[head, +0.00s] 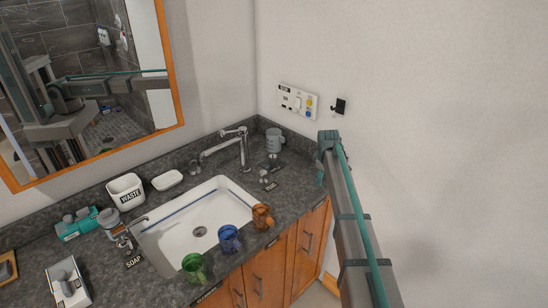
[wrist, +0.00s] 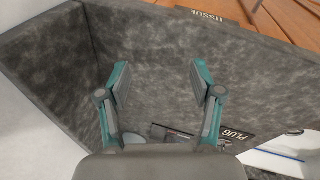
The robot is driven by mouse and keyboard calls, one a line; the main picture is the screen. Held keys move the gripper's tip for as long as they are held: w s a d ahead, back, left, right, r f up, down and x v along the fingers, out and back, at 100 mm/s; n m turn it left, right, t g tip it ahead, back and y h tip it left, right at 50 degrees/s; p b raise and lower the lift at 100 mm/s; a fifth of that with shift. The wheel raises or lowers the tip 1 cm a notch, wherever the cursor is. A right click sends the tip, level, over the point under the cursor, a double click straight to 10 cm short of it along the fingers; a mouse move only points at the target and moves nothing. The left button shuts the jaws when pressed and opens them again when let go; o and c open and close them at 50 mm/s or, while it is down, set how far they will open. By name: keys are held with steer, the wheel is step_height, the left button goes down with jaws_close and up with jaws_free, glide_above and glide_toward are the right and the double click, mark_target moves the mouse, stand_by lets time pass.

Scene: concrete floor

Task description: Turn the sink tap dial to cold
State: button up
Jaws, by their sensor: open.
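The chrome sink tap (head: 240,142) stands at the back of the white sink (head: 150,238) in the head view, its spout reaching left. A small wall panel (head: 297,101) with yellow and blue round parts is right of the tap; I cannot tell which part is the tap dial. My gripper (wrist: 161,74) is open and empty in the wrist view, over bare dark counter (wrist: 55,70). A PLUG label (wrist: 236,135) lies to its right, beside a partly hidden dark item.
Green (head: 195,268), blue (head: 229,239) and orange (head: 262,217) mugs stand along the sink's front edge. A grey cup (head: 273,142) is right of the tap. A WASTE container (head: 126,190) and soap dish (head: 168,180) stand left. A black hook (head: 340,105) is on the wall.

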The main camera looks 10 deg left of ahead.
steer(key=w+a+r, duration=0.1)
steer(key=w+a, duration=0.1)
steer(key=a, duration=0.1)
steer(key=w+a+r+m+y+b, duration=0.1)
steer(key=w+a+r, duration=0.1)
steer(key=a, duration=0.1)
steer(key=w+a+r+y+b, duration=0.1)
steer(key=w+a, duration=0.1)
steer(key=a, duration=0.1)
steer(key=shift+w+a+r, duration=0.15)
steer(key=shift+a+r, duration=0.05)
steer(key=shift+a, duration=0.1)
steer(key=m+y+b, duration=0.1)
steer(key=y+b, duration=0.1)
glide_toward(274, 156)
steer(key=p+x, duration=0.3)
steer(key=x, duration=0.6)
steer(key=shift+a+f, duration=0.2)
steer(key=shift+a, duration=0.05)
steer(key=c, duration=1.1)
